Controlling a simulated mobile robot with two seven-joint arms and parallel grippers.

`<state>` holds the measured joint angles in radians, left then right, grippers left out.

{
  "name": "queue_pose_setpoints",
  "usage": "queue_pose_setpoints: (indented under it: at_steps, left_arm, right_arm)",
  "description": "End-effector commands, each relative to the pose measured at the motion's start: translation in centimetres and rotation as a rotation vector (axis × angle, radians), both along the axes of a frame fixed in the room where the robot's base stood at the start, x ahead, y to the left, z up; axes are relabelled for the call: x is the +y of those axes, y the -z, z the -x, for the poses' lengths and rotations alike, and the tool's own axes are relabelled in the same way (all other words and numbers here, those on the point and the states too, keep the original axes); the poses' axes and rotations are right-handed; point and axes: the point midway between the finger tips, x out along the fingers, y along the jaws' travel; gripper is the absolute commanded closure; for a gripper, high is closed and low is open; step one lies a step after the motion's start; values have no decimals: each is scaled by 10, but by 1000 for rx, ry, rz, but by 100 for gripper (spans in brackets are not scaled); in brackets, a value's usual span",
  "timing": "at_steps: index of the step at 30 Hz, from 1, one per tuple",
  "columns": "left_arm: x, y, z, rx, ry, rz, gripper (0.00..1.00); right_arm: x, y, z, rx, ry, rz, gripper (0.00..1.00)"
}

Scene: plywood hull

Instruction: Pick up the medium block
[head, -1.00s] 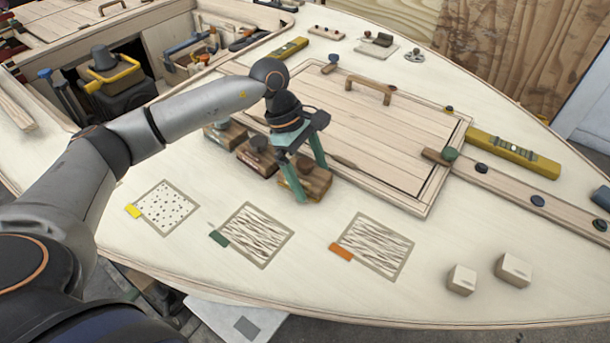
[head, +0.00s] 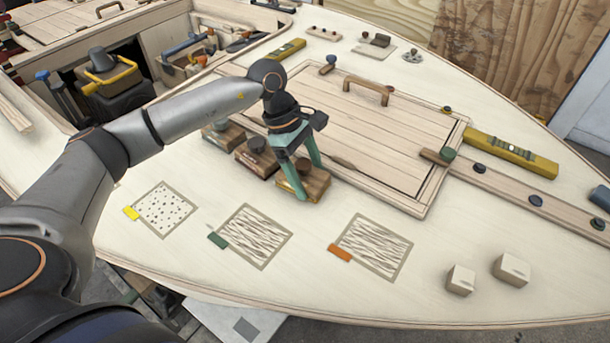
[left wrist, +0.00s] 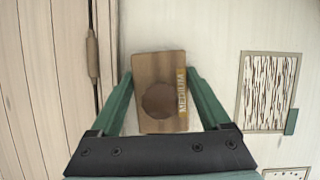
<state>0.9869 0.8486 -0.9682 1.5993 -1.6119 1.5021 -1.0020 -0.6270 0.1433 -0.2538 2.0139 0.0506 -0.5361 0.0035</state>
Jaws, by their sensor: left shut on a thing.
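The medium block (head: 318,186) is a brown wooden block with a round dark knob on top. In the left wrist view the block (left wrist: 152,68) shows a yellow label reading MEDIUM along its right side. My left gripper (head: 310,182) points down over it, with its green fingers shut on two opposite sides of the block. The block appears to rest on the pale deck, at the near end of a row of similar blocks. My right gripper is not in view.
Two similar knobbed blocks (head: 257,157) (head: 223,133) stand close behind. A hatch panel (head: 350,120) with a wooden handle lies to the right. Framed patches with coloured tabs (head: 252,236) lie in front. Two pale cubes (head: 461,280) (head: 511,270) stand at the front right.

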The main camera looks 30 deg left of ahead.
Motion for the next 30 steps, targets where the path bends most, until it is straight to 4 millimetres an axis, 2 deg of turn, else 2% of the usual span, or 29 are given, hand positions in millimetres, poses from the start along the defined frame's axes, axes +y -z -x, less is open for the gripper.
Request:
queue_pose_setpoints:
  at_steps: [7,12,21,30]
  left_arm:
    - [0,-11,-1,-3,0,0,87]
    - [1,-37,1,-5,0,1,87]
    - [6,-95,54,-5,1,-3,87]
    - [10,-116,109,-2,-1,-2,87]
  right_arm:
    - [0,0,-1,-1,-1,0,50]
    - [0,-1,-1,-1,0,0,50]
    - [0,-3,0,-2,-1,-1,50]
    - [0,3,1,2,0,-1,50]
